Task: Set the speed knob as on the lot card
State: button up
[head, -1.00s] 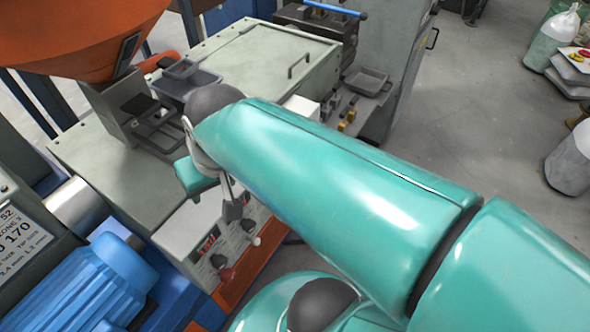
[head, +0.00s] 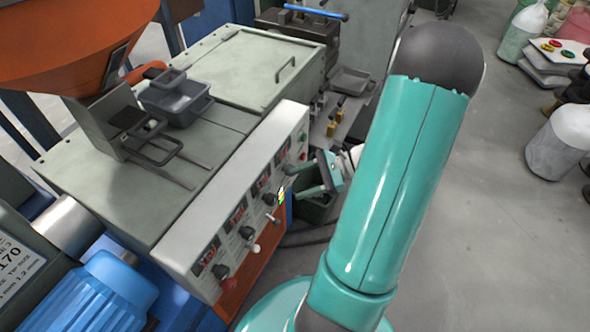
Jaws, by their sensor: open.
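I cannot read which one is the speed knob. A white card (head: 18,268) at the left edge shows "170", is cut off by the frame, and I cannot tell if it is the lot card. My gripper (head: 300,192) is open and empty just right of the panel, apart from the knobs as far as I can tell.
An orange hopper (head: 70,45) and a grey tray (head: 177,98) stand over the machine top. A blue motor (head: 100,295) is at the lower left. A green bin (head: 315,208) sits behind my gripper. Grey floor at the right is clear up to white sacks (head: 562,140).

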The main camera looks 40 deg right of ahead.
jog(key=s+d+f+m+t+h, duration=0.4)
jog(key=s+d+f+m+t, duration=0.2)
jog(key=d+f+m+t, duration=0.3)
jog(key=w+a+r+m, duration=0.1)
jog(key=w+a, duration=0.3)
jog(key=w, duration=0.9)
jog(key=shift+r, duration=0.2)
jog(key=shift+w, duration=0.1)
jog(key=c, duration=1)
